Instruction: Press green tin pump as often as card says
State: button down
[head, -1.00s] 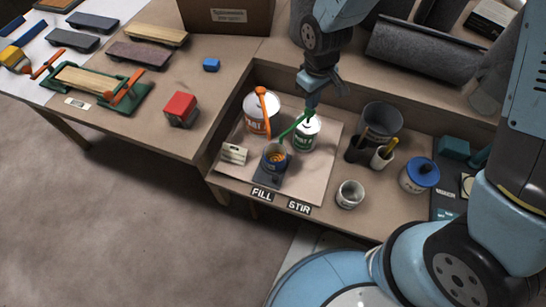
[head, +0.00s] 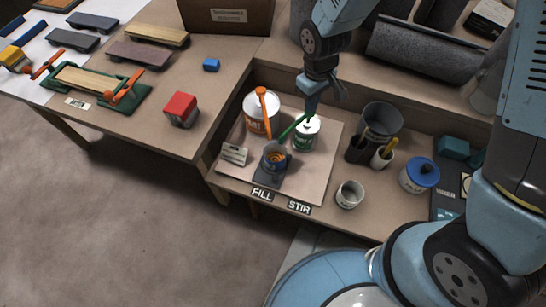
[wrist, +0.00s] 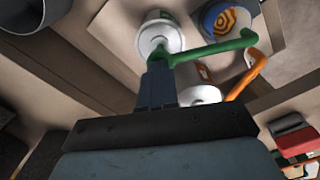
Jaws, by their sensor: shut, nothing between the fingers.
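The green-labelled tin (head: 304,140) stands on a pale board in the recessed bench. Its green pump (head: 294,127) has a spout reaching left over a dark cup (head: 274,163). The cup shows orange rings inside; the wrist view shows an orange swirl (wrist: 226,20). My gripper (head: 309,112) is shut, fingertips down on top of the green pump head. In the wrist view the fingertips (wrist: 157,66) meet the pump head (wrist: 158,54). The white card (head: 234,153) lies at the board's left; its writing is too small to read.
An orange-pump tin (head: 259,115) stands close left of the green one. To the right are a dark grey bucket (head: 381,122), brush holders (head: 381,158), a white cup (head: 349,194) and a blue-lidded pot (head: 419,175). FILL (head: 262,194) and STIR (head: 299,207) labels mark the front edge.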

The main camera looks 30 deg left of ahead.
jog(key=shift+f, duration=0.85)
jog(key=shift+r, duration=1.4)
jog(key=shift+f, duration=0.75)
jog(key=shift+f, duration=0.45)
jog(key=shift+r, duration=1.25)
